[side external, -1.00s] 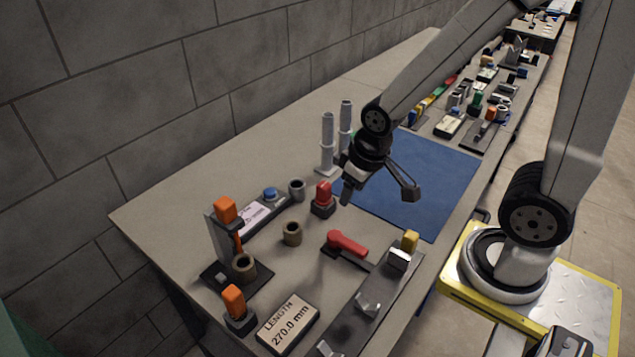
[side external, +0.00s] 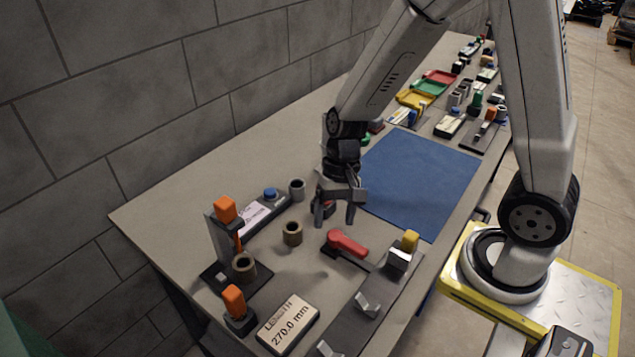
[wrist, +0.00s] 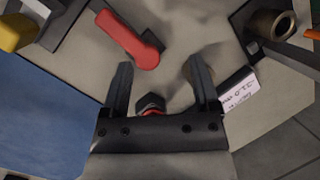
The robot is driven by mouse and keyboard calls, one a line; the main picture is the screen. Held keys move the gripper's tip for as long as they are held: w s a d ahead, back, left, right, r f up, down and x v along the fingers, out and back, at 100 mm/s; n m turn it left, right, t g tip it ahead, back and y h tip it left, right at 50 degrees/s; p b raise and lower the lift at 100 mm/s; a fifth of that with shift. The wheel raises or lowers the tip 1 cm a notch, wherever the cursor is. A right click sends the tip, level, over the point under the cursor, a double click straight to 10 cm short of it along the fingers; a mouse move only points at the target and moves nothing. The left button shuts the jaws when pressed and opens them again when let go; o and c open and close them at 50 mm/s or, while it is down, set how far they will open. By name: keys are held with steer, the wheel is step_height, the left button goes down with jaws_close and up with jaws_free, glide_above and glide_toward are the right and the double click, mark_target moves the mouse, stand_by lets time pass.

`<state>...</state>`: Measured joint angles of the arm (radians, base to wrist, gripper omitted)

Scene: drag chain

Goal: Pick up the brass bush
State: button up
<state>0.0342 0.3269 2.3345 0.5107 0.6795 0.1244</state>
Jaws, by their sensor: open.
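A brownish bush (side external: 292,233) stands upright on the table. A similar bush (side external: 244,266) sits on the dark base of the orange-topped fixture, and it also shows at the top right of the wrist view (wrist: 272,25). My gripper (side external: 335,217) is open and empty, pointing down above the table, to the right of the free-standing bush. In the wrist view a blurred tan shape shows behind the right finger of my gripper (wrist: 160,64), mostly hidden. I cannot tell if it is the free-standing bush.
A red-handled clamp (side external: 347,243) lies just in front of my gripper. A red-topped block (wrist: 150,103) shows between the fingers near the palm. A grey bush (side external: 297,189), a length display (side external: 288,324) and a blue mat (side external: 420,180) are nearby.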

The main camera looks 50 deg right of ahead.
mark_target(239, 270)
steer(key=w+a+m+y, duration=0.1)
steer(key=m, duration=0.1)
steer(key=w+a+f+m+y, duration=0.1)
steer(key=a+y, duration=0.1)
steer(key=w+a+f+m+g+y, duration=0.1)
steer(key=a+m+y, duration=0.1)
steer(key=shift+w+a+f+m, duration=0.1)
steer(key=shift+w+f+m, duration=0.05)
steer(key=shift+w+m, duration=0.2)
steer(key=w+a+m+y, duration=0.1)
steer(key=w, duration=0.1)
steer(key=w+a+m+t+y, duration=0.1)
steer(key=w+m+y, duration=0.1)
steer(key=w+a+f+m+t+y, duration=0.1)
steer(key=w+m+y, duration=0.1)
steer(key=shift+w+a+f+m, duration=0.1)
steer(key=shift+w+m, duration=0.05)
steer(key=shift+m, duration=0.1)
steer(key=shift+a, duration=0.1)
steer(key=shift+x, duration=1.25)
steer(key=shift+a+f, duration=0.1)
steer(key=shift+x, duration=2.45)
jaws_close()
